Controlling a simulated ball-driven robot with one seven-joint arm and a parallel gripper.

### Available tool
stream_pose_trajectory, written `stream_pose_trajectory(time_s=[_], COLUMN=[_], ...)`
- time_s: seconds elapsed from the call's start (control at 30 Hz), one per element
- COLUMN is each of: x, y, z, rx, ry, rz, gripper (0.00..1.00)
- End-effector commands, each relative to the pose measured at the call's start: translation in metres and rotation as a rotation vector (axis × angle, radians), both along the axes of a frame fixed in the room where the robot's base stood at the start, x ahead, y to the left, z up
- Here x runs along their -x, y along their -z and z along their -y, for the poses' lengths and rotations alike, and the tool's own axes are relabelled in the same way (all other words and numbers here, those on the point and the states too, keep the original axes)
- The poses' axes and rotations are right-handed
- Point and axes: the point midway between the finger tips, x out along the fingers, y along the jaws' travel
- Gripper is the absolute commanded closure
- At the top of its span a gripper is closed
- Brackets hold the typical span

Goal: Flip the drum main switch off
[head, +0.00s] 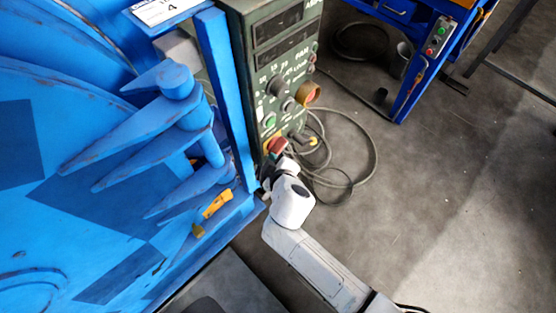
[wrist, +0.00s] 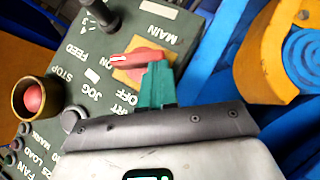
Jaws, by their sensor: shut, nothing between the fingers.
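The drum main switch is a red handle (wrist: 135,58) on a yellow plate (wrist: 128,77) in the wrist view. In the head view the red switch (head: 277,146) is low on the green control panel (head: 258,88). My gripper (wrist: 155,80) shows as teal fingers, shut and empty, with their tips close beside the handle's right part. Whether they touch it I cannot tell. The fingers cover part of the plate. In the head view my gripper is largely hidden by my wrist.
A round knob (wrist: 98,12) and a red button in a yellow collar (wrist: 32,98) stand out from the panel. The blue drum machine (head: 120,150) fills the left.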

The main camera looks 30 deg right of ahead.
Motion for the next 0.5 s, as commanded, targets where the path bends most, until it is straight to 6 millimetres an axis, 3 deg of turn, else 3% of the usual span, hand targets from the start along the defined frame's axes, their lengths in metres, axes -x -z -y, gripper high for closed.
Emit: stream_pose_trajectory(time_s=[0.03,0.5], x=[0.000,0.000], y=[0.014,0.031], z=[-0.001,-0.002], rx=[0.038,0.414], ry=[0.001,0.001], rz=[0.013,0.136], gripper=[1.00,1.00])
